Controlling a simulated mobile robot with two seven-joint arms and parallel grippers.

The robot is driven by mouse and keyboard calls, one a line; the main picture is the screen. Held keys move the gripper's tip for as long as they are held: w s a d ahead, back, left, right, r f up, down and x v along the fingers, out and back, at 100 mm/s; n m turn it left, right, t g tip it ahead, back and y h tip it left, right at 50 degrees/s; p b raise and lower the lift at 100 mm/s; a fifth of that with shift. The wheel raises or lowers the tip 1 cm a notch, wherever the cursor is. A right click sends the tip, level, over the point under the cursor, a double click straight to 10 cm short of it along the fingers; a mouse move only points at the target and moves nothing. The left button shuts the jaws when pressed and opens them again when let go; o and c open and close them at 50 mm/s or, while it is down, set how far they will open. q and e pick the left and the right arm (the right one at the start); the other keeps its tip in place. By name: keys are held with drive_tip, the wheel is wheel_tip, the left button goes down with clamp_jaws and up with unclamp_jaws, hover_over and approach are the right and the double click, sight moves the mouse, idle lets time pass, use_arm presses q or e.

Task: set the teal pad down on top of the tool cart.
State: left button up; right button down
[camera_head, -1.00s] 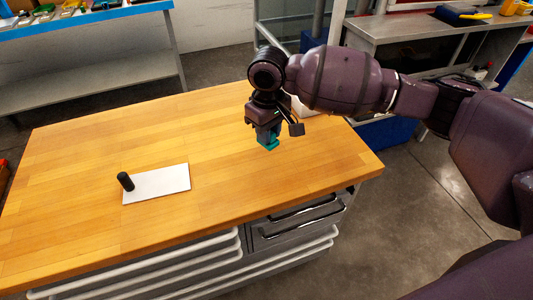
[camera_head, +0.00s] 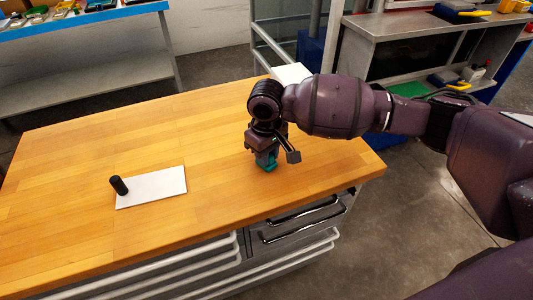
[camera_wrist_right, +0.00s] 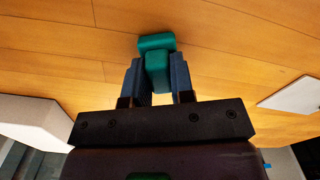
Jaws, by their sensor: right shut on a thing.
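The tool cart (camera_head: 80,165) has a wooden top and grey drawers with pale and chrome handles at its front. My right gripper (camera_head: 267,163) is low over the right part of the top and shut on the teal pad (camera_head: 269,166). In the right wrist view the pad (camera_wrist_right: 157,58) sits between the two grey fingers of the gripper (camera_wrist_right: 157,72), its teal end sticking out past the tips. The pad is at or just above the wood; I cannot tell whether it touches. My left gripper is not in view.
A white plate (camera_head: 155,188) lies on the cart top at left, with a black cylinder (camera_head: 118,186) at its left end. A white block (camera_head: 292,72) shows behind my right arm. A grey bench (camera_head: 400,35) stands at back right. Wood around the gripper is clear.

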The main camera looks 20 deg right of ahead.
drive_tip(key=c, duration=1)
unclamp_jaws()
drive_tip(key=shift+f, duration=0.1)
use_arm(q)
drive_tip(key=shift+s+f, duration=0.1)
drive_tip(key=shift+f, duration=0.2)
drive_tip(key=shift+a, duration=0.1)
use_arm(e)
wheel_tip(320, 180, up, 5)
drive_tip(key=shift+r+p, duration=0.1)
drive_tip(key=shift+p, duration=0.6)
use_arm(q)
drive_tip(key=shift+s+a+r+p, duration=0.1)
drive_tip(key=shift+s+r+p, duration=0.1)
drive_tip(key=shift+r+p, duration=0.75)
use_arm(e)
wheel_tip(320, 180, up, 7)
drive_tip(key=shift+r, duration=0.1)
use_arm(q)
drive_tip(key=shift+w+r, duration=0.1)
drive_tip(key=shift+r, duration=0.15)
use_arm(e)
drive_tip(key=shift+s, duration=0.1)
